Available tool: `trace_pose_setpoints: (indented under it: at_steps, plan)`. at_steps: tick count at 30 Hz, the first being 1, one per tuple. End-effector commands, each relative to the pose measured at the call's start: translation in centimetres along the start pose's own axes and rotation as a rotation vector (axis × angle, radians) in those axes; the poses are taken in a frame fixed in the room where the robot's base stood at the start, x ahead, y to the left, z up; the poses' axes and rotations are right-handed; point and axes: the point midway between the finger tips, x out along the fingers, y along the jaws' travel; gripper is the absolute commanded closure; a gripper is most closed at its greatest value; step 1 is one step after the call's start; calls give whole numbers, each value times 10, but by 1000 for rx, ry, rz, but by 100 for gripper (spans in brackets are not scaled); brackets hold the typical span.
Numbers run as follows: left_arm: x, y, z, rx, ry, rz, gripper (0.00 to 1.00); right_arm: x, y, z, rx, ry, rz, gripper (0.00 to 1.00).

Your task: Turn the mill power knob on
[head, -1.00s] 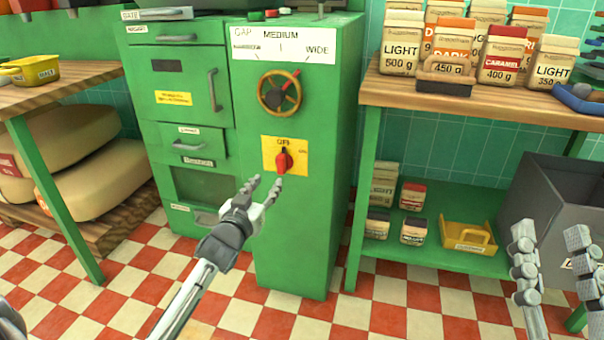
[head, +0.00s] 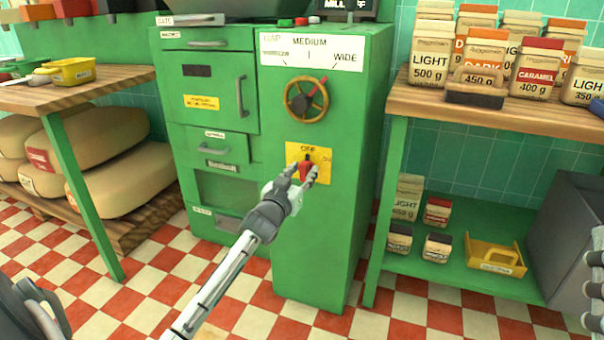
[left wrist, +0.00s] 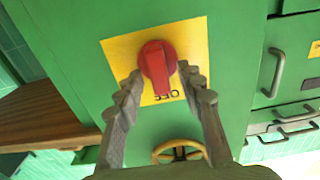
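The red mill power knob (head: 306,170) sits on a yellow plate (head: 323,190) on the green mill's front. Its grip bar points up toward the word OFF. My left gripper (head: 302,174) is at the knob, with its fingers parted on either side. In the left wrist view, the knob (left wrist: 158,68) lies between the fingertips (left wrist: 160,76), with a slight gap visible on the right; contact on the left is unclear. My right gripper (head: 594,290) shows only in part at the right edge, and its opening is cut off.
A handwheel (head: 306,100) is above the knob, under a MEDIUM/WIDE label (head: 310,52). A wooden shelf with bags (head: 433,55) stands right of the mill. A left table (head: 60,97) has sacks below. The checkered floor in front is clear.

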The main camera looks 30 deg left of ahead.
Motion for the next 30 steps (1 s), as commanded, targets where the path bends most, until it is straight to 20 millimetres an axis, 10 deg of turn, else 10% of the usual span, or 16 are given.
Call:
trace_pose_setpoints:
  at_steps: [11, 30]
  plan:
    - [0, 0, 0, 0, 0, 0, 99, 0, 0, 0, -1, -1, 0, 60]
    - [0, 2, -2, 169, -2, 0, 100, 1, -5, 26, 13, -194, -3, 60]
